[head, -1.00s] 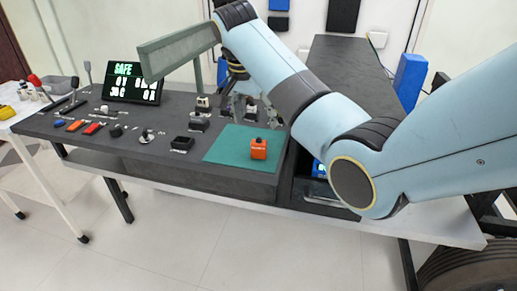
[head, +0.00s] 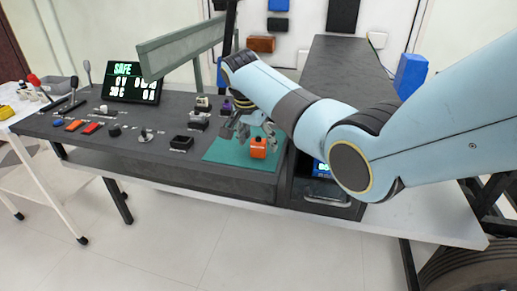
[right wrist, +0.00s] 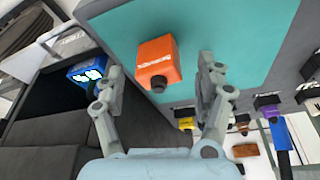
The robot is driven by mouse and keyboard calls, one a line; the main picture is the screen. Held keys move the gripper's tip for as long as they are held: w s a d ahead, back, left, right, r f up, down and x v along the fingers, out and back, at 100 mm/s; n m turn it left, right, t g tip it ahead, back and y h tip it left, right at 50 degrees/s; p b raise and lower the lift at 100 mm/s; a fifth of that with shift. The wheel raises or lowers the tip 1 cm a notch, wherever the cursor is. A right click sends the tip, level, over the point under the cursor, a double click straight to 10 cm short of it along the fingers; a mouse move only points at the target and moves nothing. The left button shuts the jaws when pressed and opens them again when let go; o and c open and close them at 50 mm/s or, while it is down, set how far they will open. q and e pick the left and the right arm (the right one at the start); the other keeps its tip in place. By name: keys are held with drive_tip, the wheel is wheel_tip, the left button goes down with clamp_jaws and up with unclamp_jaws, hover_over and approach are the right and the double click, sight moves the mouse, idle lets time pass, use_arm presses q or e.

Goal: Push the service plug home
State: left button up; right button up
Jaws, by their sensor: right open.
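The orange service plug (head: 258,148) stands upright on the teal mat (head: 222,150) at the bench's front right. It has a white label on its side and a dark round knob. My right gripper (head: 256,131) is open and empty, just behind and above the plug. In the right wrist view the plug (right wrist: 158,62) shows between the two spread fingers, with no finger seen touching it. A black open-topped socket block (head: 181,143) sits on the dark bench left of the mat; its label is too small to read. My left gripper is out of view.
A display reading SAFE (head: 134,82) stands at the back left of the bench. Coloured switches (head: 91,128) and knobs line the left part. Several dark blocks (head: 198,122) stand behind the mat. A grey-green panel (head: 182,49) rises at the back.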

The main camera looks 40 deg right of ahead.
drive_tip(key=shift+c, duration=0.4)
drive_tip(key=c, duration=1.2)
drive_tip(key=shift+r, duration=0.1)
